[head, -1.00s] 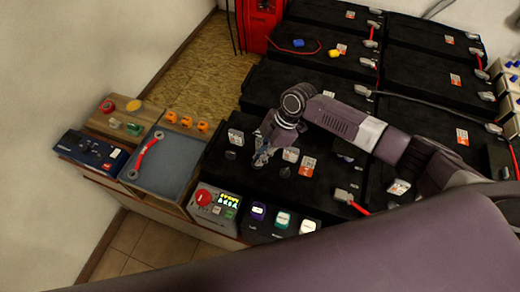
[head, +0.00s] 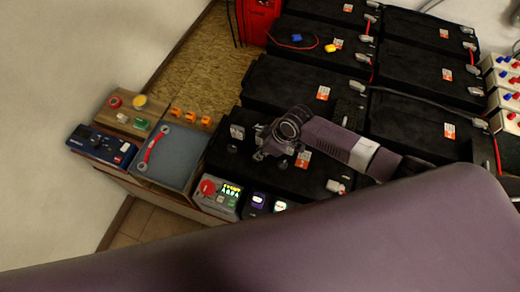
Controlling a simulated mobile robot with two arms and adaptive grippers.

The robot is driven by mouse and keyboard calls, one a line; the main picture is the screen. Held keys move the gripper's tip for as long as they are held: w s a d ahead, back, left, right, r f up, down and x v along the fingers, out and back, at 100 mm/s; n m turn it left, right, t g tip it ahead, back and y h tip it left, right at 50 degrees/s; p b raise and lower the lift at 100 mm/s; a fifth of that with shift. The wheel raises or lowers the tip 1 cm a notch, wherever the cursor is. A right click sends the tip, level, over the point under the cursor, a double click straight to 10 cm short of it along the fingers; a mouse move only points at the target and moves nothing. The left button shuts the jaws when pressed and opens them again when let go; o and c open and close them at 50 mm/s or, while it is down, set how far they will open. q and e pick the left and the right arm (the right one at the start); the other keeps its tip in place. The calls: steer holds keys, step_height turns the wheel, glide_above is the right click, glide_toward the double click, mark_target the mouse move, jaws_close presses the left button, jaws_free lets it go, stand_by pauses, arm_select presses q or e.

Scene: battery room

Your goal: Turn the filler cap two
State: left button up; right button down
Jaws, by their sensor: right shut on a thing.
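The near black battery (head: 316,180) has small dark round filler caps on its top. One cap (head: 232,149) shows to the left of my right gripper and another cap (head: 283,164) to its right. My right gripper (head: 261,154) is down at the battery top between these two, shut on a filler cap that its fingers and wrist hide. I cannot read a number on any cap. My left gripper is not in view.
More black batteries (head: 290,85) fill the back. My own purple body part covers the bottom.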

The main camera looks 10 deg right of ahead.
steer(key=shift+w+a+r, duration=0.1)
stand_by(0.3)
steer(key=c, duration=2.1)
jaws_free()
steer(key=v, duration=1.2)
